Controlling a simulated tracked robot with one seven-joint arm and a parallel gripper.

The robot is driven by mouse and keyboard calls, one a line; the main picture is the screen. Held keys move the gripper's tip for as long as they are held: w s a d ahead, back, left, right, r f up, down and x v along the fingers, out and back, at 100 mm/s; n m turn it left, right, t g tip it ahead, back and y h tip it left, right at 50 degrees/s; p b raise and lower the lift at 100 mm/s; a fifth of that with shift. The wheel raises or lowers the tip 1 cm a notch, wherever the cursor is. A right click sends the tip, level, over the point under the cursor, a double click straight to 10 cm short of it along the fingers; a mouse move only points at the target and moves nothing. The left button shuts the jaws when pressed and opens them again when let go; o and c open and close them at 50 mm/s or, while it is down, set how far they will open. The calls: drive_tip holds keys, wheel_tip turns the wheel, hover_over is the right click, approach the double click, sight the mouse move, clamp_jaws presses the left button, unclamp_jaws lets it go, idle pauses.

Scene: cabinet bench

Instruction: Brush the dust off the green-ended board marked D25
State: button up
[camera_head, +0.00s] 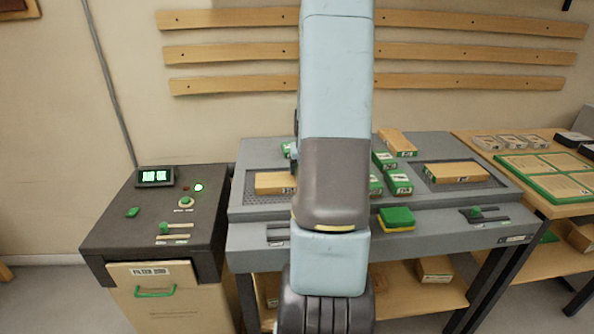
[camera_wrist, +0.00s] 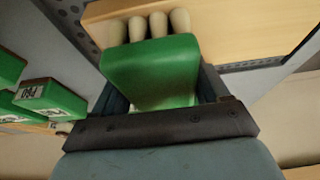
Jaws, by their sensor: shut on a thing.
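My gripper (camera_wrist: 163,92) is shut on a green brush (camera_wrist: 150,65) with several pale bristle tufts at its far end. In the wrist view the tufts are against or just over a bare wooden board (camera_wrist: 235,25) on a perforated plate; contact is unclear. In the head view my arm hides the gripper and brush. One wooden board (camera_head: 272,183) lies on the left perforated plate, partly behind my arm. Another board (camera_head: 458,172) with a green end lies on the right plate. I cannot read D25 on any board, and dust is not discernible.
Green-ended blocks (camera_head: 398,183) stand between the plates, and another board (camera_head: 397,141) lies behind them. A green-and-yellow pad (camera_head: 397,217) is on the bench's front ledge. A dark control cabinet (camera_head: 160,215) stands left; a side table (camera_head: 545,180) stands right.

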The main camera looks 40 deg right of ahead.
sight(275, 175)
drive_tip(key=shift+s+d+f, duration=0.1)
drive_tip(key=shift+s+d, duration=0.25)
drive_tip(key=shift+d, duration=0.25)
drive_tip(key=shift+s+d+f, duration=0.1)
drive_tip(key=shift+s+d, duration=0.2)
drive_tip(key=shift+d, duration=0.3)
drive_tip(key=shift+w+a+r, duration=0.1)
drive_tip(key=shift+w+a, duration=0.6)
drive_tip(key=shift+a, duration=0.25)
drive_tip(key=shift+w+a+r, duration=0.1)
drive_tip(key=shift+w+a, duration=0.55)
drive_tip(key=shift+a, duration=0.3)
drive_tip(key=shift+w+a+r, duration=0.1)
drive_tip(key=shift+w+a, duration=0.6)
drive_tip(key=shift+a, duration=0.25)
